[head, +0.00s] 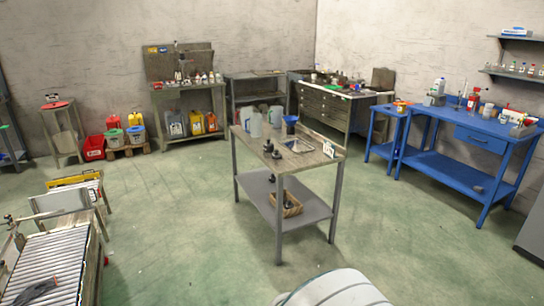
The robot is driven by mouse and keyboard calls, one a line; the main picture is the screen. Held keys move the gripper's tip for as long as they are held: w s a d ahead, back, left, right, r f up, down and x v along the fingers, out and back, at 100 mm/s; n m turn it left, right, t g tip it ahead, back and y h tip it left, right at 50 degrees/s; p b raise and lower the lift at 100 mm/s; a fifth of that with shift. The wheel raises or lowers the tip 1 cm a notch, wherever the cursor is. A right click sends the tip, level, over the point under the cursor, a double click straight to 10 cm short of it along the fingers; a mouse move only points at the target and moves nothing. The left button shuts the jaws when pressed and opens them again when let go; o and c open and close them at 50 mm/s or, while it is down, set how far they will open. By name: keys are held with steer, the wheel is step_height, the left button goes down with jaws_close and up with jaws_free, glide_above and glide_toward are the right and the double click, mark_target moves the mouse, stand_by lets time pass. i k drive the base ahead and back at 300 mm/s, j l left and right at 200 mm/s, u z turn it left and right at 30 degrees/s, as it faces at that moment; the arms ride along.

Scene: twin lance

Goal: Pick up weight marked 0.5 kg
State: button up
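Small dark objects (272,151), which look like weights, stand on the left part of the top of the middle table (250,148). Their markings are too small to read, so I cannot tell whether one is marked 0.5 kg. More dark objects (272,199) are on the lower shelf beside a wicker basket (292,207). My gripper is not in view.
The same tabletop holds clear jugs (256,125), a blue funnel (291,123), a metal tray (298,146) and a small white sign (329,150). A roller conveyor (48,262) is at left, a blue workbench (470,140) at right. Green floor (180,215) around the table is open.

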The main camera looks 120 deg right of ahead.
mark_target(277, 155)
steer(key=k+z, duration=0.25)
steer(key=z, duration=0.2)
steer(key=k+l+z, duration=0.1)
steer(key=z, duration=0.35)
steer(key=k+z, duration=0.1)
steer(key=z, duration=1.5)
steer(key=i+z, duration=0.1)
steer(key=z, duration=0.4)
steer(key=i+l+z, duration=0.1)
steer(key=z, duration=0.35)
steer(key=i+z, duration=0.15)
steer(key=z, duration=0.35)
steer(key=i+j, duration=0.2)
steer(key=i+l, duration=0.1)
steer(key=i, duration=0.45)
steer(key=i+l+u, duration=0.1)
steer(key=i, duration=0.45)
steer(key=i+l, duration=0.15)
steer(key=i, duration=0.4)
steer(key=i+l, duration=0.15)
steer(key=i, duration=0.45)
steer(key=i+l+u, duration=0.1)
steer(key=i, duration=0.45)
